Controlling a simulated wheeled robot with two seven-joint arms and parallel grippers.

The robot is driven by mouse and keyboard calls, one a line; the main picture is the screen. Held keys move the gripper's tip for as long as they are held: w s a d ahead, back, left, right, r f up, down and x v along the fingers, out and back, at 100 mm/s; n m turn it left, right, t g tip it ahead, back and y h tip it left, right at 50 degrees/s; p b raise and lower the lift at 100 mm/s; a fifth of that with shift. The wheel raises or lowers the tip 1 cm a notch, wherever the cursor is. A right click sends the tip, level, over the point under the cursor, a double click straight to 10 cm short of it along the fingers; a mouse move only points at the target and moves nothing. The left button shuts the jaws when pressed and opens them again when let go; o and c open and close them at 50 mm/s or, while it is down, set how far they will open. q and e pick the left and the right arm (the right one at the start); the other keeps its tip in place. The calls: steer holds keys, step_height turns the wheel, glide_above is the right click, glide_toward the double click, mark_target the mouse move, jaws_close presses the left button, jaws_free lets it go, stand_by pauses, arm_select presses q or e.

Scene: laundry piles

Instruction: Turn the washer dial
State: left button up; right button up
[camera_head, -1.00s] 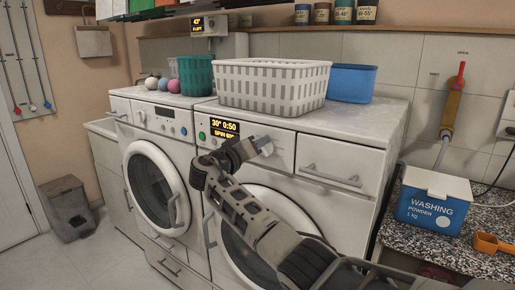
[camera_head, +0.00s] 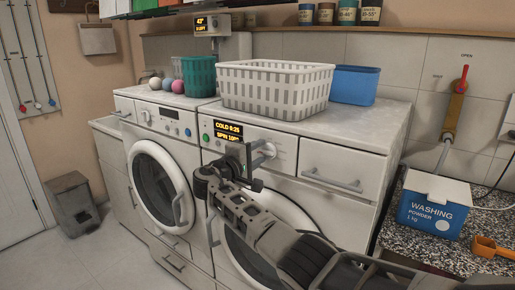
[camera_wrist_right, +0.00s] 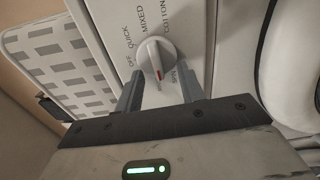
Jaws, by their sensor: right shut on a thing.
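The washer dial (camera_wrist_right: 154,57) is a pale round knob with a raised grip and a red mark pointing down in the right wrist view. Printed words such as QUICK, MIXED and COTTON stand around it. In the head view the dial (camera_head: 265,149) is on the front panel of the right-hand washer (camera_head: 283,150), partly hidden by my gripper. My right gripper (camera_wrist_right: 160,82) has a finger on each side of the dial and is shut on it; it also shows in the head view (camera_head: 258,160). The washer display (camera_head: 228,131) reads COLD 0:25. My left gripper is out of view.
A white basket (camera_head: 275,88) and a blue bin (camera_head: 354,85) stand on the washer top. A second washer (camera_head: 160,180) adjoins on the left. A drawer handle (camera_head: 331,180) sticks out right of the dial. A washing powder box (camera_head: 432,207) stands on the right counter.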

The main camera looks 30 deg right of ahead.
steer(key=n+p, duration=0.1)
steer(key=n, duration=0.1)
steer(key=n+p, duration=0.1)
steer(key=n, duration=0.2)
steer(key=shift+f+n+p, duration=0.3)
steer(key=shift+f+p, duration=0.05)
steer(key=shift+p, duration=0.05)
steer(key=shift+s+f, duration=0.1)
steer(key=o, duration=1)
steer(key=shift+c, duration=0.2)
steer(key=b+v, duration=0.2)
steer(key=v, duration=1.4)
steer(key=shift+f, duration=0.1)
